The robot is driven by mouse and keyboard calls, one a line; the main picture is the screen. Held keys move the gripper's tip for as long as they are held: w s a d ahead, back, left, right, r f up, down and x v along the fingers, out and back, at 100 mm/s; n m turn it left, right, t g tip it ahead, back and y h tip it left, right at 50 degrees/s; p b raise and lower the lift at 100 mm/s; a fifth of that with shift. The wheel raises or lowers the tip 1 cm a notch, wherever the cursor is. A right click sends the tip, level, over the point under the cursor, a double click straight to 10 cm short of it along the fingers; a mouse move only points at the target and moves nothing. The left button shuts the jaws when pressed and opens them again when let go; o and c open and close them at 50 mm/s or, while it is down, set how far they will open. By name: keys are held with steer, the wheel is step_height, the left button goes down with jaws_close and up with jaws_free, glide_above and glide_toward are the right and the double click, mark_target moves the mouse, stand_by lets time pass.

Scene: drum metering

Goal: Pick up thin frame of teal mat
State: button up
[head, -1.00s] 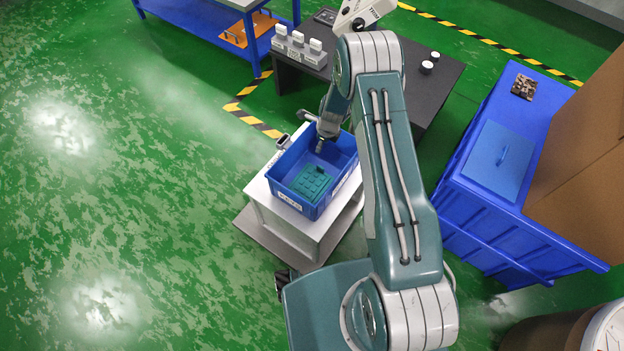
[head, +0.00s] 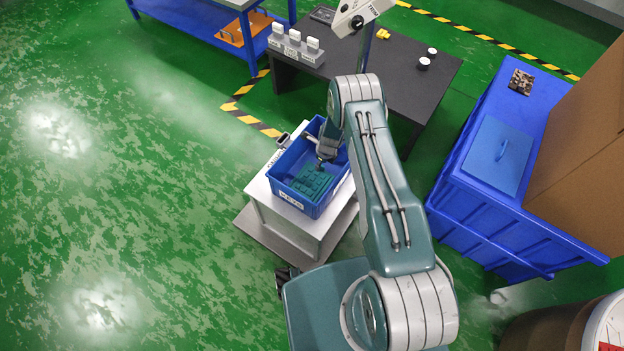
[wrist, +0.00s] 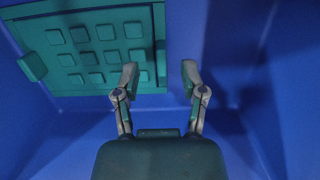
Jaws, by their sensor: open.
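The teal mat (head: 307,184) lies in the blue bin (head: 284,193). In the wrist view the mat (wrist: 95,45) fills the upper left and shows rows of raised square pads inside a thin frame (wrist: 159,25). A small tab (wrist: 32,67) sticks out at its left side and a darker tab (wrist: 161,62) at its right side. My gripper (wrist: 160,73) is open and empty, with its fingertips on either side of the line of the frame's right edge. In the head view my gripper (head: 324,164) is down inside the bin, by the mat's far edge. Contact cannot be told.
The bin's walls stand close around my gripper. The bin sits on a white stand (head: 256,190). A dark table (head: 400,75) with white items is behind it, and a blue container (head: 470,210) stands to the right.

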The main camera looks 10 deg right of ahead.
step_height(320, 180, down, 2)
steer(key=shift+w+f, duration=0.1)
steer(key=shift+w, duration=0.05)
jaws_close()
stand_by(0.3)
step_height(320, 180, up, 23)
stand_by(2.0)
